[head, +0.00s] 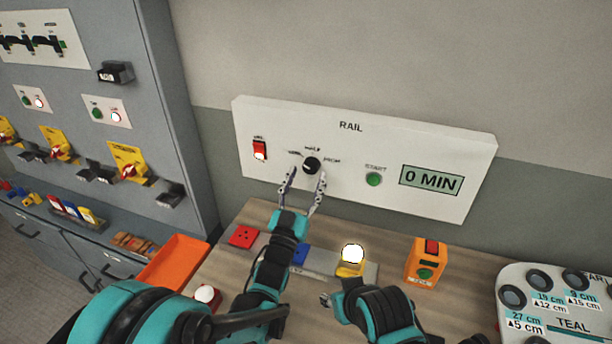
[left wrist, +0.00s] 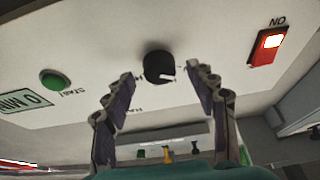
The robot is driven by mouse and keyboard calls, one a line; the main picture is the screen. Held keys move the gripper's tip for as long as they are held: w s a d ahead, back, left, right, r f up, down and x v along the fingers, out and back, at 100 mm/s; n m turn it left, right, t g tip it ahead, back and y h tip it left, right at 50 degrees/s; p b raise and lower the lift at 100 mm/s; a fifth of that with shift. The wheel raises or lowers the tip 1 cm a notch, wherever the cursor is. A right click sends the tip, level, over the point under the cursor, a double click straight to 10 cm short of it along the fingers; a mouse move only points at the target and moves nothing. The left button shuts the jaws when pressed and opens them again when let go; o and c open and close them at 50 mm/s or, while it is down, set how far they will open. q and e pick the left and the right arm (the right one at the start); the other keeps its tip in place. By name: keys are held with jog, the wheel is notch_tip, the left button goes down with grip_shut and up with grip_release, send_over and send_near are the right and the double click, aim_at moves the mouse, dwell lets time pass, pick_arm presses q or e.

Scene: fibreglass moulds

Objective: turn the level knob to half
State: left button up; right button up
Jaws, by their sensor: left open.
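The level knob (head: 311,166) is a round black knob on the white RAIL panel (head: 280,116). Small labels stand around it; the one above it seems to read HALF. In the left wrist view the knob (left wrist: 158,66) has a pale mark toward its lower right, and the panel appears upside down. My left gripper (head: 306,176) is open, its two fingers pointing up at the panel with the tips on either side of the knob. In the left wrist view a gap shows between the knob and the fingers (left wrist: 161,76). My right gripper (head: 326,298) is low in the head view, mostly hidden.
The panel also has a lit red switch (head: 260,149), a green START button (head: 373,179) and a display (head: 431,181) reading 0 MIN. A yellow lamp box (head: 351,269) and an orange button box (head: 426,262) stand on the wooden bench below. An orange tray (head: 174,262) lies left.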

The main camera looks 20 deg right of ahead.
pick_arm(q)
jog(key=shift+x, duration=0.85)
pick_arm(e)
jog(key=shift+f, duration=0.1)
pick_arm(q)
jog(key=c, duration=1.2)
jog(key=shift+o, duration=0.2)
